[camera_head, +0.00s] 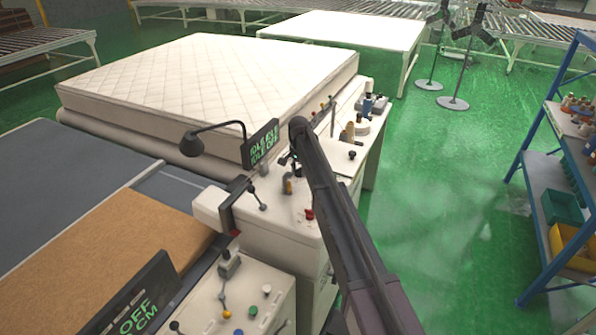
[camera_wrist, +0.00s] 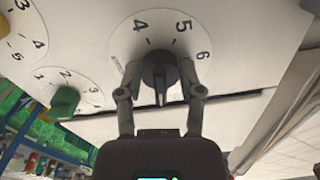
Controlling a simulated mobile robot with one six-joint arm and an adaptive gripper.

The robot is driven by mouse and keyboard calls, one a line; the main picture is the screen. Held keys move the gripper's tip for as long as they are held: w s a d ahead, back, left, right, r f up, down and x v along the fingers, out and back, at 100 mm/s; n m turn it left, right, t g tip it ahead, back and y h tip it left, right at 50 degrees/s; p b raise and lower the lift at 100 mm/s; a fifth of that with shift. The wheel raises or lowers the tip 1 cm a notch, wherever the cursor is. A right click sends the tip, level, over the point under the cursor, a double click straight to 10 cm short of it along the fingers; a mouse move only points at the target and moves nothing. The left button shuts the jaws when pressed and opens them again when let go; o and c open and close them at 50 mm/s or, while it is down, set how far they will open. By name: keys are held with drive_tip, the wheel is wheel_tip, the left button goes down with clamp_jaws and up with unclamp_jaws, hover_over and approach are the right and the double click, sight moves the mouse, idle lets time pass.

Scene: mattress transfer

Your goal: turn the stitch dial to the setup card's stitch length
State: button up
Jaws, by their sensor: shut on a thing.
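In the wrist view a black knob (camera_wrist: 160,72) sits on a round white dial (camera_wrist: 137,30) with the numbers 4, 5 and 6 showing. The dial's small side lettering is too blurred to read. My gripper (camera_wrist: 160,82) is shut on the black knob, one finger on each side. A ridge on the knob points down toward my palm; I cannot tell which number it marks. In the head view my arm hides most of my gripper and this dial on the white machine (camera_head: 265,222). I cannot make out a setup card.
A green knob (camera_wrist: 65,101) and a yellow knob (camera_wrist: 6,24) on similar dials are left of my gripper. In the head view a black display (camera_head: 261,143) stands beside my arm. A mattress (camera_head: 210,85) lies behind. A blue shelf (camera_head: 545,160) stands right, past clear green floor.

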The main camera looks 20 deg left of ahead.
drive_tip(key=shift+s, duration=0.1)
idle(0.3)
drive_tip(key=o, duration=1.1)
